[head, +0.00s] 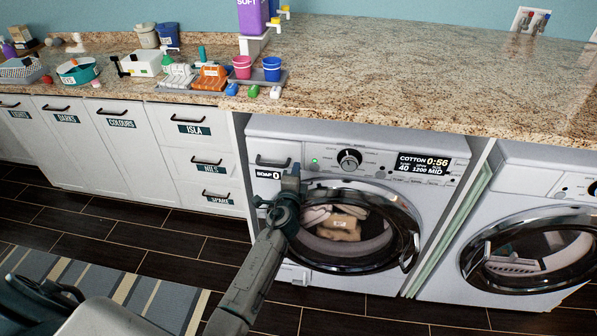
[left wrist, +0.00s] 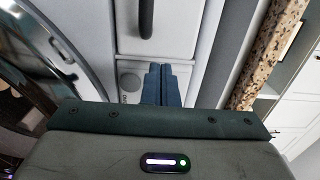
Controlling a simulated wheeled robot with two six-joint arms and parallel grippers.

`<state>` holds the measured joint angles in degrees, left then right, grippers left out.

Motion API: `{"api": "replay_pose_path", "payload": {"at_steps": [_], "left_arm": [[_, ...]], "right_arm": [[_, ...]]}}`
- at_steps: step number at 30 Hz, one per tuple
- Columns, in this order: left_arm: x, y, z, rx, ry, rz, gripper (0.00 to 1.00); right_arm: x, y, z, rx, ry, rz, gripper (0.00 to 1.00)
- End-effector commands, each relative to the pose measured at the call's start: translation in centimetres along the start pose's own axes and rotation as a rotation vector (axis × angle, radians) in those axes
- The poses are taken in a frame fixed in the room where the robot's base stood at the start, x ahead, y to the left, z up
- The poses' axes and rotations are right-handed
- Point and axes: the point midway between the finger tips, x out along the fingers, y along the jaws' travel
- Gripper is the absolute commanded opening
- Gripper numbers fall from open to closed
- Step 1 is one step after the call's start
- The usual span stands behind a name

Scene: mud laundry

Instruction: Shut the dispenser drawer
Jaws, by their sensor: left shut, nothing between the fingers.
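The dispenser drawer (head: 271,161) is at the upper left of the front of the left washing machine (head: 380,145), with a dark bar handle and a SOAP label under it. Its front looks about flush with the panel; I cannot tell if a small gap is left. My left gripper (head: 292,174) is shut and empty, in front of the panel at the drawer's lower right corner. In the left wrist view its closed fingers (left wrist: 162,84) point at the pale front, beside the dark handle (left wrist: 146,18); contact is unclear. My right gripper is out of view.
The round door (head: 355,262) with laundry behind it is below. A granite counter (head: 400,80) overhangs the machine. White drawers (head: 200,150) stand to the left, a second washer (head: 520,190) to the right. The dark tiled floor in front is partly covered by a striped rug (head: 110,285).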

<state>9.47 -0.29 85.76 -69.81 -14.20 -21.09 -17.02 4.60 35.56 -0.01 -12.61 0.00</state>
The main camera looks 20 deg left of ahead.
Motion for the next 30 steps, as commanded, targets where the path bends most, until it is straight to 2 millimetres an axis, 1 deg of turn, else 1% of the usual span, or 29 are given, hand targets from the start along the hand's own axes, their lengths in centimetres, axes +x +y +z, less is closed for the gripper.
{"api": "replay_pose_path", "payload": {"at_steps": [1, 3, 7, 11, 15, 18, 22, 24, 27, 29, 30], "left_arm": [[-0.8, 0.2, 0.0, 0.000, 0.000, 0.002, 0.00], [-1.8, 0.2, 0.0, -0.002, 0.000, 0.003, 0.00], [-3.6, 0.3, 0.0, -0.002, 0.000, 0.004, 0.00], [-5.7, 0.4, 0.0, -0.001, 0.000, 0.005, 0.00], [-8.0, 0.4, 0.0, -0.001, 0.000, 0.005, 0.00], [-9.2, 0.4, 0.0, -0.001, 0.000, 0.005, 0.00], [-10.0, 0.3, 0.0, 0.000, 0.000, 0.005, 0.00], [-10.1, 0.3, 0.0, 0.000, 0.000, 0.004, 0.00], [-10.1, 0.3, 0.0, 0.000, 0.000, 0.005, 0.00], [-10.2, 0.8, 0.0, -0.006, 0.001, 0.014, 0.00], [-10.2, 1.6, 0.0, -0.015, 0.004, 0.029, 0.00]], "right_arm": [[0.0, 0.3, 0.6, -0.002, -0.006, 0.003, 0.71], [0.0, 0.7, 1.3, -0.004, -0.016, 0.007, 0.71], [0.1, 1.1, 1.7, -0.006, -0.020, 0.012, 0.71], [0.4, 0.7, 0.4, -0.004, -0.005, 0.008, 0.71], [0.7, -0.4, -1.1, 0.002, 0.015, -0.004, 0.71], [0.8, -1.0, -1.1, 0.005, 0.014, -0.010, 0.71], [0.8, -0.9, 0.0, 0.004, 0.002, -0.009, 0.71], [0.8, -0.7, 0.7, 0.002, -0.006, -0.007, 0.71], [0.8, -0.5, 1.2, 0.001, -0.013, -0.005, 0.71], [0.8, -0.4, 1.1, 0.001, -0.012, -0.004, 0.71], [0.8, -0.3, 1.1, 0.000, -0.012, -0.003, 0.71]]}}
